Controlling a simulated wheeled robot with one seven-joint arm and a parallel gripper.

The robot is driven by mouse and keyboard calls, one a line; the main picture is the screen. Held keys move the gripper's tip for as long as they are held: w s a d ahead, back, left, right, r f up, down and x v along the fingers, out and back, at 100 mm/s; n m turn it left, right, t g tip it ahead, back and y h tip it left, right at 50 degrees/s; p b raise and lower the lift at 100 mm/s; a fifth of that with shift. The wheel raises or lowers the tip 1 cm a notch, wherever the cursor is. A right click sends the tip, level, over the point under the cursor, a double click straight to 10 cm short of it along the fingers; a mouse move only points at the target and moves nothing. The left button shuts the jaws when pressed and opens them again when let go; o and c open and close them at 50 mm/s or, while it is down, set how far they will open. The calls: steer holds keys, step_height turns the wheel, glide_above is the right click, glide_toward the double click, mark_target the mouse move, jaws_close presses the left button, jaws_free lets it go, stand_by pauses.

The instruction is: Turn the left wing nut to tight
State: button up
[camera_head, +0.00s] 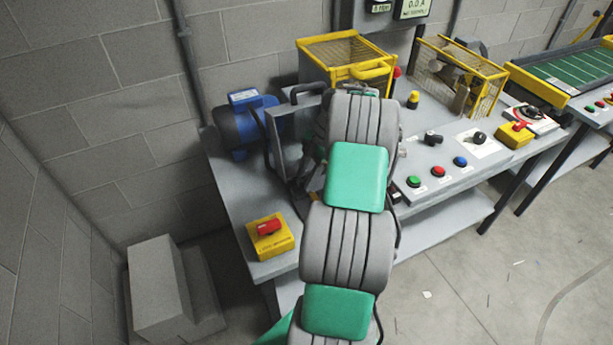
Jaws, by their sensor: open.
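My grey and green arm (345,250) rises through the middle of the view and covers the left-centre of the bench. I cannot make out my gripper; the arm's end is hidden behind its own links. I cannot pick out a wing nut. The blue motor (238,128) stands at the bench's left end. A grey upright frame (288,132) with a dark handle stands beside it, partly behind my arm.
The grey bench (237,187) carries a yellow box with a red switch (268,229), two yellow mesh guards (345,52) (462,72), and green, red and blue buttons (437,171). Grey blocks (160,285) stand lower left. Floor at right is mostly open.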

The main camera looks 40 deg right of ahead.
jaws_close()
stand_by(0.4)
